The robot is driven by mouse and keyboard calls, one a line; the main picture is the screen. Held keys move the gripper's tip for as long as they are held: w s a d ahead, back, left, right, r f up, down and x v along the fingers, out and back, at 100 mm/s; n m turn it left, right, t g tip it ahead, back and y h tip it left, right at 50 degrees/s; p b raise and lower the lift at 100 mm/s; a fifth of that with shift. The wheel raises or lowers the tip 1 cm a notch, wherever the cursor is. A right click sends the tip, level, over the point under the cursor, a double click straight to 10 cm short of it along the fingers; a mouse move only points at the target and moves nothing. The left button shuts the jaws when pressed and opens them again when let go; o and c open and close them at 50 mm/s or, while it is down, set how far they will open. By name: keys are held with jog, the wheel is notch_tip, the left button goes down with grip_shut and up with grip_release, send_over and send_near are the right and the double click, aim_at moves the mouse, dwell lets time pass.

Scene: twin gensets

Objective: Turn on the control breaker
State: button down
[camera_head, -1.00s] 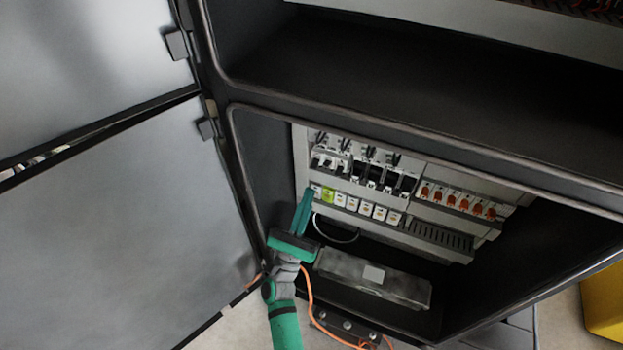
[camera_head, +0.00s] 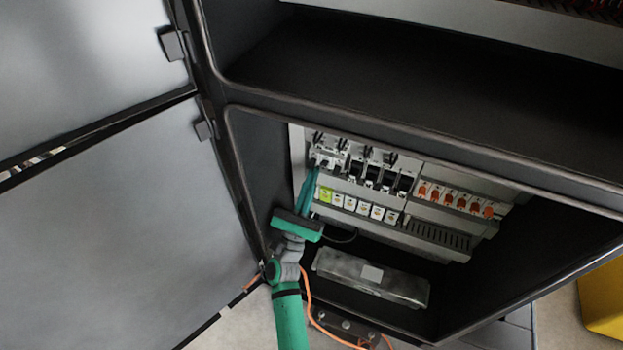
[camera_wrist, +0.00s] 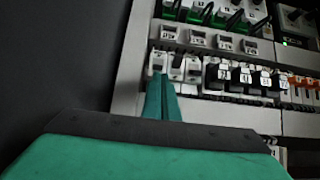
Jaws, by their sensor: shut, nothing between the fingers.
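The breaker row (camera_head: 328,158) is on the panel inside the open lower cabinet. At its left end are light-coloured breakers with small levers, and the leftmost breaker (camera_wrist: 158,62) shows in the wrist view. Darker breakers (camera_head: 372,175) follow to the right. I cannot read which one is the control breaker. My gripper (camera_head: 313,172) is shut and empty, pointing up at the left end of the row. In the wrist view its fingertips (camera_wrist: 162,82) are just below the leftmost breakers and hide their lower part. I cannot tell whether they touch.
Below the row is a line of white and green terminal blocks (camera_head: 350,203). Orange-tipped modules (camera_head: 455,198) sit to the right. A grey box (camera_head: 372,277) lies on the cabinet floor. The open door (camera_head: 120,235) and the cabinet's left wall (camera_head: 262,170) stand close to my arm.

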jog(key=shift+s+r, duration=0.1)
jog(key=shift+r, duration=0.1)
dwell(0.3)
jog(key=shift+s+a+r, duration=0.3)
jog(key=shift+s+r, duration=0.5)
jog(key=shift+r, duration=0.3)
jog(key=v, duration=1)
jog(key=shift+s+a+f, duration=0.2)
jog(key=shift+a+f, duration=0.05)
jog(key=shift+f, duration=0.05)
